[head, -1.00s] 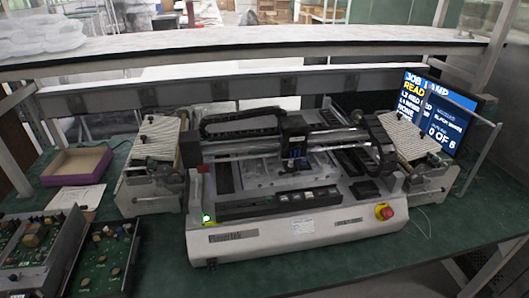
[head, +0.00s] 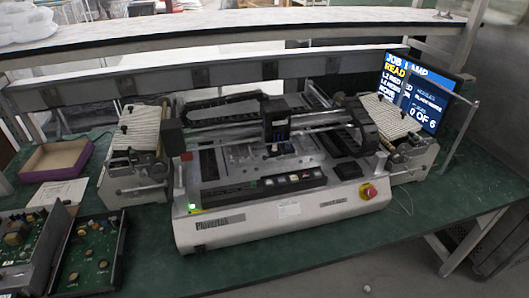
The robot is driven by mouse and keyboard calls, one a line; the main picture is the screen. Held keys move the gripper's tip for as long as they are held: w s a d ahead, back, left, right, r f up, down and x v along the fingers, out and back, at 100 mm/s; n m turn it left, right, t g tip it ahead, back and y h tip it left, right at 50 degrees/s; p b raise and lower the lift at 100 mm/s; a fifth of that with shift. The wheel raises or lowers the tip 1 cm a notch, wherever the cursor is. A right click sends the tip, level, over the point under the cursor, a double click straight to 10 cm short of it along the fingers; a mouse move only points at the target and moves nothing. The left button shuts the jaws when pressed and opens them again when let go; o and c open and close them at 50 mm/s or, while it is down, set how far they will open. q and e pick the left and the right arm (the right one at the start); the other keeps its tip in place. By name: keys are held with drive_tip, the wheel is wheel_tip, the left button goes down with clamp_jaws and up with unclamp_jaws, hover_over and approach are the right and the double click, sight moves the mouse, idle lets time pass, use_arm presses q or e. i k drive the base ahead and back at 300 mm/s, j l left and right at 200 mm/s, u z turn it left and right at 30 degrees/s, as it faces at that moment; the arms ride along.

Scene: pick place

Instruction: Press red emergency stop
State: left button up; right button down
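The red emergency stop (head: 369,191) is a round red button on a yellow base. It sits at the right end of the front face of a light grey desktop machine (head: 290,213). Nothing covers the button in the head view. A green light (head: 193,206) glows at the left end of the same front face. Neither of my grippers is in view.
The machine stands on a green bench top (head: 330,250) with free room in front. Circuit boards in trays (head: 93,252) lie at the left front. An open purple box (head: 45,160) is behind them. A monitor (head: 422,90) stands at the back right, below an overhead shelf (head: 230,30).

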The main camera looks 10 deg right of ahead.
sight(373, 192)
drive_tip(key=z, duration=1.25)
